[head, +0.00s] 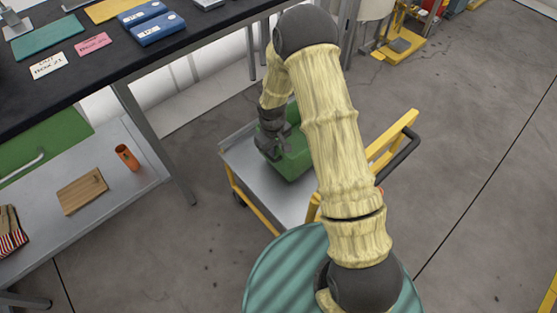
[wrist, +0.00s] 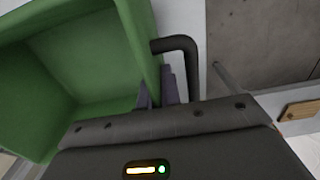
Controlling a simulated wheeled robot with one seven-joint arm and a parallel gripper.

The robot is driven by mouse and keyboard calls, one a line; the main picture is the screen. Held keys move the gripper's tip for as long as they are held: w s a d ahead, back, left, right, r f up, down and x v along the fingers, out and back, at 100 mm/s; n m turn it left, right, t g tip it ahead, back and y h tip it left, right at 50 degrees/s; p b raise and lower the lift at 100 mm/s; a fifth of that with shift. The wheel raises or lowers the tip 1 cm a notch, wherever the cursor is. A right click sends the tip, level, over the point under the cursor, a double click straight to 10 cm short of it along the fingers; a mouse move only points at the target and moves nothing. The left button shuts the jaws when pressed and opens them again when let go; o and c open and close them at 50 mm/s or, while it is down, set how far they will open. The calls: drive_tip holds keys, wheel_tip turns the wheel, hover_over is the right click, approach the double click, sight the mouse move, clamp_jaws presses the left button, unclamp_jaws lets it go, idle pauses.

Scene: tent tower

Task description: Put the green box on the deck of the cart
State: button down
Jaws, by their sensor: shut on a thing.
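The green box (head: 294,160) is an open-topped bin over the grey deck (head: 236,157) of the yellow-framed cart. I cannot tell whether its base touches the deck. My gripper (head: 268,146) is at the box's left side in the head view, shut on its wall. In the wrist view the fingers (wrist: 157,92) pinch the wall of the green box (wrist: 85,60), and its empty-looking inside shows. My arm hides part of the box and the right part of the deck.
The cart's yellow and black handle (head: 397,143) rises at the right. A black-topped workbench (head: 95,65) with binders and cards stands at the left, above a grey lower shelf (head: 120,185) with an orange cup. A teal round surface (head: 285,272) is in front.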

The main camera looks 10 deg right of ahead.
sight(274, 166)
drive_tip(key=shift+w+f, duration=0.1)
drive_tip(key=shift+f, duration=1.1)
drive_tip(key=shift+f+b, duration=0.55)
drive_tip(key=shift+f, duration=1.5)
drive_tip(key=c, duration=1.6)
unclamp_jaws()
wheel_tip(274, 166, up, 12)
drive_tip(key=p, duration=0.2)
drive_tip(key=shift+p, duration=0.35)
